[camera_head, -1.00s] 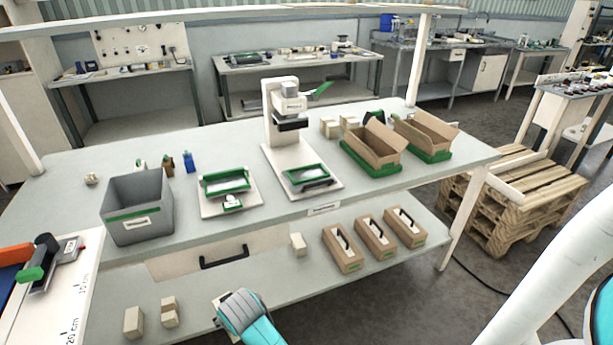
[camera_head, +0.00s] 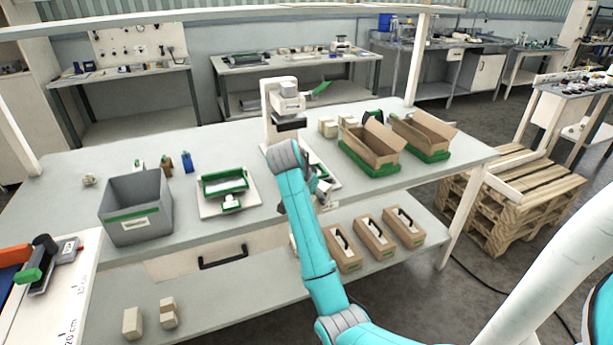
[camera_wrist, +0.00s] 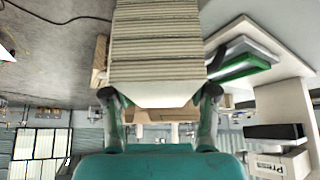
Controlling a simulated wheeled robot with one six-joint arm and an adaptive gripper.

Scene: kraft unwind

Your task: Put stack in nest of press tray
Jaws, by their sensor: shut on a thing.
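A press (camera_head: 281,106) stands on the bench on a white base. Its green-rimmed tray is mostly hidden behind my arm in the head view. In the wrist view, the picture is upside down and the green and grey tray (camera_wrist: 243,62) shows at the upper right. My gripper (camera_wrist: 160,97) is shut on a stack (camera_wrist: 157,50) of pale layered sheets, with one finger on each side. The stack is off to the side of the tray and apart from it in that view. In the head view my gripper (camera_head: 322,190) is beside the press base, partly hidden by my arm.
A green-framed tray (camera_head: 205,187) sits left of the press, with a grey bin (camera_head: 140,222) farther left. Two open cardboard boxes (camera_head: 375,145) stand in green trays at right. Several smaller boxes (camera_head: 374,242) rest on the lower shelf.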

